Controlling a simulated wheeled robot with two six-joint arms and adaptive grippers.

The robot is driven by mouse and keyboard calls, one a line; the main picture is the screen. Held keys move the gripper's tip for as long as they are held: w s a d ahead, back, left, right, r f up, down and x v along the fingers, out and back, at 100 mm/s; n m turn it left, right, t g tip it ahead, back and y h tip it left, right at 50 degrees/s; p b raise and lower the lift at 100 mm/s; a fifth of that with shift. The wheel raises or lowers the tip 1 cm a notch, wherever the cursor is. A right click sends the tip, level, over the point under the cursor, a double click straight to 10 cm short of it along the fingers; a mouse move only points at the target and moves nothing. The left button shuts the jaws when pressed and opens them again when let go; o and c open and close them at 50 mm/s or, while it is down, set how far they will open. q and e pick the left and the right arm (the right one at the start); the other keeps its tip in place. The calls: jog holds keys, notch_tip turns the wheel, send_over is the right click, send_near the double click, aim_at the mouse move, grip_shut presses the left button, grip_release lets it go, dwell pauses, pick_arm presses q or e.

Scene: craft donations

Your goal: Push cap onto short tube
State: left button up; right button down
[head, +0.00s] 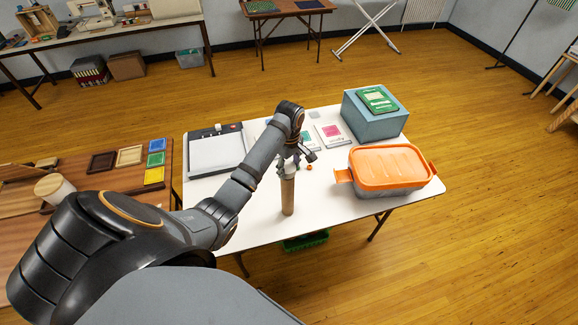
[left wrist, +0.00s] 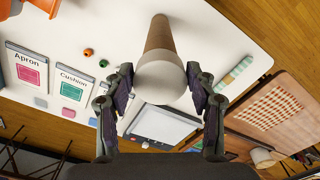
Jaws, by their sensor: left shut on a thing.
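A brown cardboard tube (head: 287,198) stands upright on the white table in the head view. In the left wrist view the tube (left wrist: 158,35) shows behind a pale off-white cap (left wrist: 161,82) at its near end. My left gripper (head: 288,168) is above the tube's top in the head view. In the left wrist view its fingers (left wrist: 160,98) are on both sides of the cap, shut on it. The cap lines up with the tube's end; how far it is seated cannot be told. My right gripper is not in view.
On the white table (head: 253,222) are an orange-lidded box (head: 392,163), a blue box (head: 372,118), a white-topped tray (head: 214,154) and cards. Small orange (left wrist: 88,52) and green (left wrist: 103,63) pieces lie near the tube. A brown table stands left. The table's front is clear.

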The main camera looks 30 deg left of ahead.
pick_arm(q)
jog(key=shift+f, duration=0.3)
dwell(0.5)
dwell(0.5)
jog(key=shift+f, duration=1.15)
dwell(1.0)
jog(key=o, duration=0.8)
jog(key=shift+o, duration=0.2)
jog(key=shift+r, duration=3.55)
